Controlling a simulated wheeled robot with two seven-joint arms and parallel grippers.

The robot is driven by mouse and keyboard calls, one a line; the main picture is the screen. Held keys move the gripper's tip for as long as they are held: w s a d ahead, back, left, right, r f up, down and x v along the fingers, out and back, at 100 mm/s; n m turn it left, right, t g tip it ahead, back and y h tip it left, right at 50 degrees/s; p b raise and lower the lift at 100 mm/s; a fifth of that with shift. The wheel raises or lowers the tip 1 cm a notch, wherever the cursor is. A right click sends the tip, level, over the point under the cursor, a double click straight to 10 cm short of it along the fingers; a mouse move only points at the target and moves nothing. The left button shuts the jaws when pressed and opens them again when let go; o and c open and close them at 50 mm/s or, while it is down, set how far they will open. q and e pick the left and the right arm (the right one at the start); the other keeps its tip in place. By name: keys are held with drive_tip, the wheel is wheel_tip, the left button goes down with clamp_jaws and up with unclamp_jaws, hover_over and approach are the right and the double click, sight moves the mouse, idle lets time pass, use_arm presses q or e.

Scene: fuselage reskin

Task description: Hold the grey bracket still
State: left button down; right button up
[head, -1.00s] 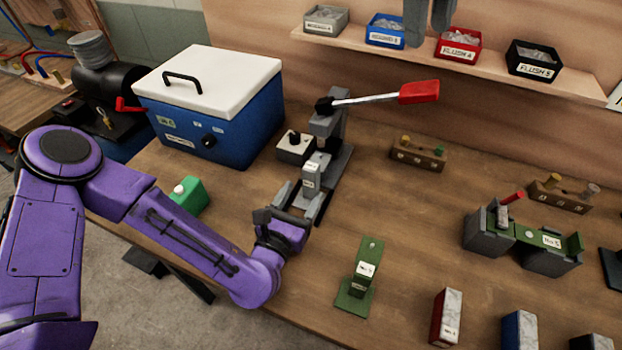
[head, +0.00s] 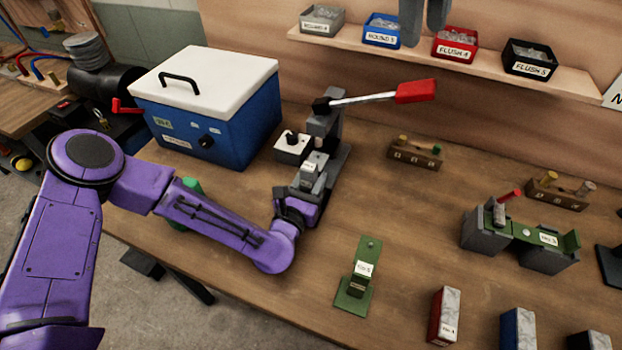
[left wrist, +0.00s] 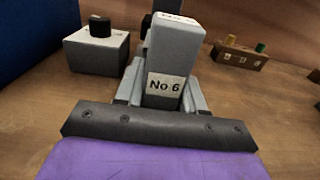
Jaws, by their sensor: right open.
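The grey bracket (head: 310,170), labelled No 6, stands upright at the foot of the grey lever press with the red handle. It also shows in the left wrist view (left wrist: 173,60), straight ahead. My left gripper (head: 306,186) is low at the bracket's near side. In the left wrist view its grey fingers (left wrist: 165,92) lie on both sides of the bracket's lower part. I cannot tell whether they touch it. My right gripper (head: 426,18) hangs at the top of the head view, open and empty, in front of the shelf.
A blue cooler box (head: 210,110) stands left of the press (head: 325,125). A green bracket (head: 358,280) stands nearer the front edge. A grey fixture (head: 520,240) and several labelled blocks are at the right.

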drive_tip(key=c, duration=0.3)
drive_tip(key=shift+w+d+f+y, duration=0.1)
drive_tip(key=shift+w+d+y, duration=0.15)
drive_tip(key=shift+d+y, duration=0.05)
clamp_jaws()
drive_tip(key=shift+n+g+y, duration=0.5)
drive_tip(key=shift+g+y, duration=0.4)
drive_tip(key=shift+w+d+f, duration=0.25)
drive_tip(key=shift+d+f, duration=0.05)
drive_tip(key=shift+f, duration=0.85)
drive_tip(key=shift+w+d+f, duration=0.2)
drive_tip(key=shift+d+f, duration=0.05)
drive_tip(key=shift+f, duration=0.9)
drive_tip(key=shift+w+d+f, duration=0.25)
drive_tip(key=shift+d+f, duration=0.05)
drive_tip(key=shift+f, duration=0.85)
